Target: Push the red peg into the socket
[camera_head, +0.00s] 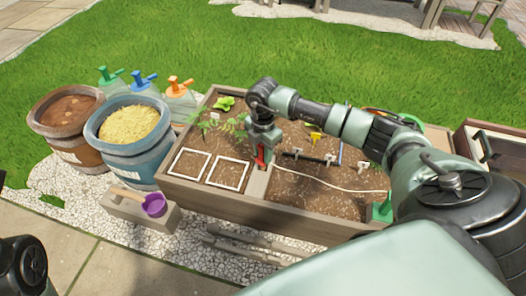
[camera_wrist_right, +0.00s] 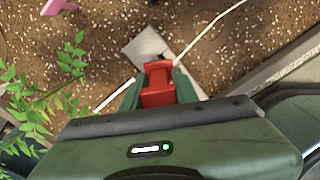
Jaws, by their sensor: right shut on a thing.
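The red peg (camera_head: 261,155) is held between the fingers of my right gripper (camera_head: 263,145), which points down over the planter box. In the right wrist view the red peg (camera_wrist_right: 158,82) sits between the two green fingers of my right gripper (camera_wrist_right: 159,88). Below it is a pale grey strip (camera_head: 257,184) that crosses the soil; it also shows in the right wrist view (camera_wrist_right: 146,47). The socket itself is hidden or too small to make out, so I cannot tell whether the peg is touching it. My left gripper is not in view.
The wooden planter (camera_head: 235,204) holds soil, white square frames (camera_head: 228,173), green plants (camera_head: 225,103) and a pale cord (camera_head: 325,184). A blue barrel (camera_head: 128,150), a brown barrel (camera_head: 68,125) and spray bottles (camera_head: 143,82) stand left.

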